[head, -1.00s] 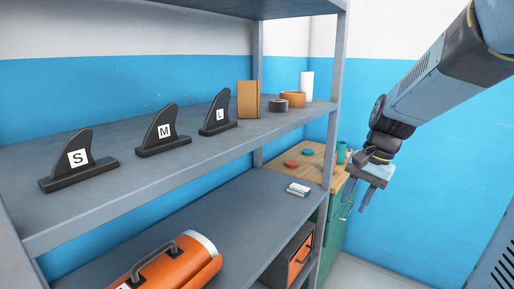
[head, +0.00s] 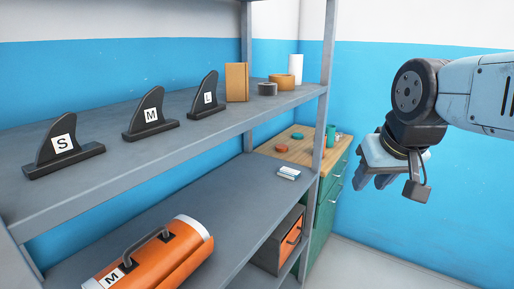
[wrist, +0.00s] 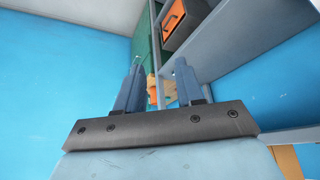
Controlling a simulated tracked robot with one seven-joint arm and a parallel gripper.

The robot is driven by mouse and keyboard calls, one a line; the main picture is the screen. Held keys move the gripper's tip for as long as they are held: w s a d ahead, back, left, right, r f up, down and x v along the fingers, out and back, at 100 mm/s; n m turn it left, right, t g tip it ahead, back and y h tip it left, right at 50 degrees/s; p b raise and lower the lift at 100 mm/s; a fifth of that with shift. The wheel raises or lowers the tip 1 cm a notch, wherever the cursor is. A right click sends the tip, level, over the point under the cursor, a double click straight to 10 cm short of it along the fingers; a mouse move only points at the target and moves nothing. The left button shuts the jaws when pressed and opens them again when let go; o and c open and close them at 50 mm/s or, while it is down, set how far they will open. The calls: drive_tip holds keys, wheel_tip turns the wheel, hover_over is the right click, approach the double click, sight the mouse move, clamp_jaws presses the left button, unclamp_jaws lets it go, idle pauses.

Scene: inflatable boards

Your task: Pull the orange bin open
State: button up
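The orange bin (head: 291,243) is an orange-fronted drawer with a dark handle, set in a grey box at the right end of the lower shelf. It looks closed. In the wrist view its orange front (wrist: 173,14) shows at the top, beyond the fingers. My gripper (head: 373,183) hangs in the air to the right of the shelf, higher than the bin and apart from it. In the wrist view the two blue-grey fingers (wrist: 159,78) stand apart with nothing held between them.
A grey shelf post (head: 322,120) stands near the bin. A green cabinet (head: 328,205) with a wooden top is behind it. Black fins (head: 150,118) stand above. The floor at right is clear.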

drive_tip(key=w+d+f+m+g+y, duration=0.1)
drive_tip(key=w+f+m+g+y, duration=0.15)
drive_tip(key=w+f+m, duration=0.55)
drive_tip(key=w+d+f+m+g+y, duration=0.1)
drive_tip(key=w+f+m+g+y, duration=0.25)
drive_tip(key=w, duration=0.55)
drive_tip(key=w+d+f+m+g+y, duration=0.1)
drive_tip(key=w+f+m+y, duration=0.1)
drive_tip(key=w+f+m, duration=0.55)
drive_tip(key=w+d+f+m+t+y, duration=0.2)
drive_tip(key=w+d+f+m+y, duration=0.1)
drive_tip(key=f+m, duration=0.55)
drive_tip(key=w+d+f+m+t+y, duration=0.1)
drive_tip(key=w+d+f+m+y, duration=0.25)
drive_tip(key=f, duration=0.85)
drive_tip(key=w+d+f+m+t+y, duration=0.1)
drive_tip(key=w+d+f+m+t, duration=0.2)
drive_tip(key=f+m, duration=0.6)
drive_tip(key=w+a+f, duration=0.1)
drive_tip(key=a+f, duration=0.1)
drive_tip(key=a, duration=0.4)
drive_tip(key=w+a+f+g, duration=0.1)
drive_tip(key=w+a+f, duration=0.1)
drive_tip(key=a, duration=0.5)
drive_tip(key=shift+w+n, duration=0.3)
drive_tip(key=shift+r, duration=0.1)
drive_tip(key=shift+c, duration=0.2)
clamp_jaws()
